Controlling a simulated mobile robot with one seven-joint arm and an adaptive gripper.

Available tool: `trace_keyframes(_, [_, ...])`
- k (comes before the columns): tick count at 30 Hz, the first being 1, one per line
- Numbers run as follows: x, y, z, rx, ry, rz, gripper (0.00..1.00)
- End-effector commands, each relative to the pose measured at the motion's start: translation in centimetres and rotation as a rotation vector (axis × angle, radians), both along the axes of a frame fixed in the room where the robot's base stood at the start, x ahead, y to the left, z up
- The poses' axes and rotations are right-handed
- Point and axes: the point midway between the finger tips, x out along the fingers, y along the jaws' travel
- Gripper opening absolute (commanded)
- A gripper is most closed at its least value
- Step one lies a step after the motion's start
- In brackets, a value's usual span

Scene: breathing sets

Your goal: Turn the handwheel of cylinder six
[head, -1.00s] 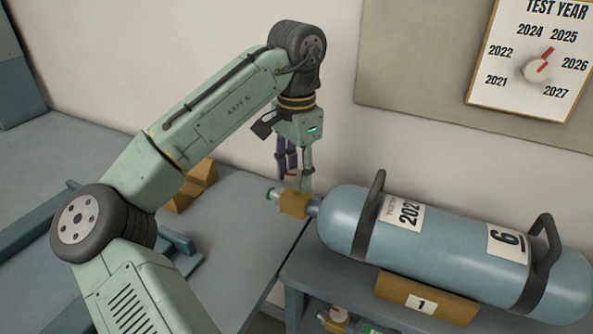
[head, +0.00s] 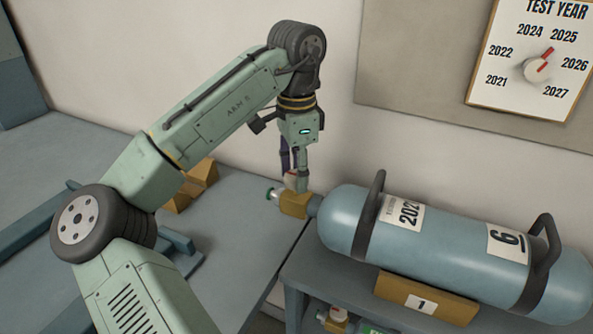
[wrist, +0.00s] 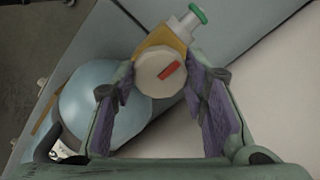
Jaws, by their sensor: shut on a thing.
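Cylinder six (head: 455,243) is a blue-grey tank lying on its side at the right of the head view, with a "6" label and a partly readable year label. Its brass valve (head: 293,205) points left. The handwheel (wrist: 152,76) is a pale round knob with a red mark, on top of the valve. My gripper (head: 296,184) points down over the valve, its fingers shut on the handwheel. In the wrist view the purple-padded fingers stand on either side of it. In the head view the fingers mostly hide the handwheel (head: 290,182).
A test year board (head: 490,60) with a red-marked dial hangs on the back wall. The cylinder rests on a bench with a cradle labelled 1 (head: 425,299). Another valve (head: 335,318) shows below. Brass blocks (head: 203,173) lie behind my arm.

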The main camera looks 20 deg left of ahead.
Motion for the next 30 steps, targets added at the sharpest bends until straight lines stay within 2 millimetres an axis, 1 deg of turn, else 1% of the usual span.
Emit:
trace_keyframes(2, [0.0, 0.0, 0.1, 0.0, -0.001, -0.002, 0.12])
trace_keyframes(3, [0.0, 0.0, 0.1, 0.0, -0.001, -0.002, 0.42])
trace_keyframes(11, [0.0, 0.0, 0.0, 0.0, -0.001, 0.0, 0.59])
trace_keyframes(20, [0.0, 0.0, 0.1, 0.0, 0.0, 0.0, 0.6])
trace_keyframes(23, [0.0, 0.0, 0.6, 0.001, -0.001, 0.001, 0.6])
trace_keyframes(26, [0.0, 0.0, 2.0, 0.002, -0.002, 0.003, 0.6])
trace_keyframes(30, [0.1, 0.0, 5.0, 0.005, -0.004, 0.004, 0.6])
